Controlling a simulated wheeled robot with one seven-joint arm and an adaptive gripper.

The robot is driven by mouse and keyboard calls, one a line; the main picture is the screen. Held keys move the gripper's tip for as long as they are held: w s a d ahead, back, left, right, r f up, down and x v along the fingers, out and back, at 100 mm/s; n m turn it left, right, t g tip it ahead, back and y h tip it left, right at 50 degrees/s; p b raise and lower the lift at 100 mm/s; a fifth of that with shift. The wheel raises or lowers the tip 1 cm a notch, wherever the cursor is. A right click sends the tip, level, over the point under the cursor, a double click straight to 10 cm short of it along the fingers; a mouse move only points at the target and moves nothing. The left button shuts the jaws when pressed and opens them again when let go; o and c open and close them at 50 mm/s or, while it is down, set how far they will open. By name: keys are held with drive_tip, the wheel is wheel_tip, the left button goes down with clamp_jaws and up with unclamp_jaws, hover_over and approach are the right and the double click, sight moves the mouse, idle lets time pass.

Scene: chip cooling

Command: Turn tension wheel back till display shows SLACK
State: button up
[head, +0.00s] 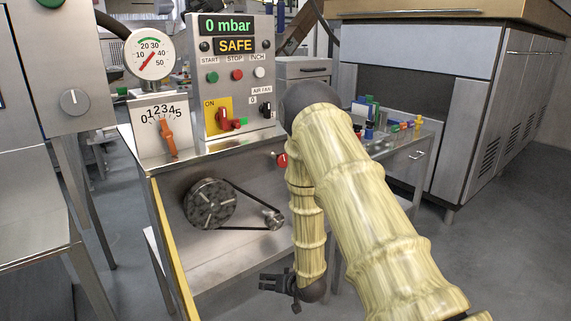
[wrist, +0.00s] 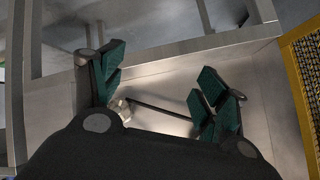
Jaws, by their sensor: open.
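The display (head: 235,45) on the steel control box reads "0 mbar" and "SAFE"; the word SLACK is not in view. I cannot make out which part is the tension wheel. A black belt (head: 250,226) runs from a large dark pulley (head: 209,203) to a small pulley (head: 273,220) in the open bay. A red knob (head: 282,160) sits at the upper right, partly beside my arm. My gripper (head: 273,284) hangs low at the bay's right. In the wrist view, the green-padded fingers (wrist: 158,88) are apart and empty, with the belt (wrist: 160,112) beyond them.
A yellow edge (head: 173,250) runs along the machine's left front. A side table (head: 400,150) with small coloured parts stands behind my arm. A yellow mesh guard (wrist: 303,80) is at the wrist view's right.

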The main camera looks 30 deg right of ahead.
drive_tip(key=w+d+r+m+t, duration=0.1)
drive_tip(key=w+d+r+t, duration=0.2)
drive_tip(key=w+d+r, duration=0.5)
drive_tip(key=w+d+r+m+t+y+b, duration=0.15)
drive_tip(key=d+r, duration=0.45)
drive_tip(key=r, duration=0.6)
drive_tip(key=w+d+r+t, duration=0.3)
drive_tip(key=w+d+r, duration=0.35)
drive_tip(key=r, duration=0.35)
drive_tip(key=shift+h, duration=0.35)
drive_tip(key=w+p, duration=0.1)
drive_tip(key=w, duration=0.8)
drive_tip(key=shift+w+a, duration=0.1)
drive_tip(key=shift+w, duration=0.3)
drive_tip(key=shift+c, duration=0.2)
drive_tip(key=c, duration=1)
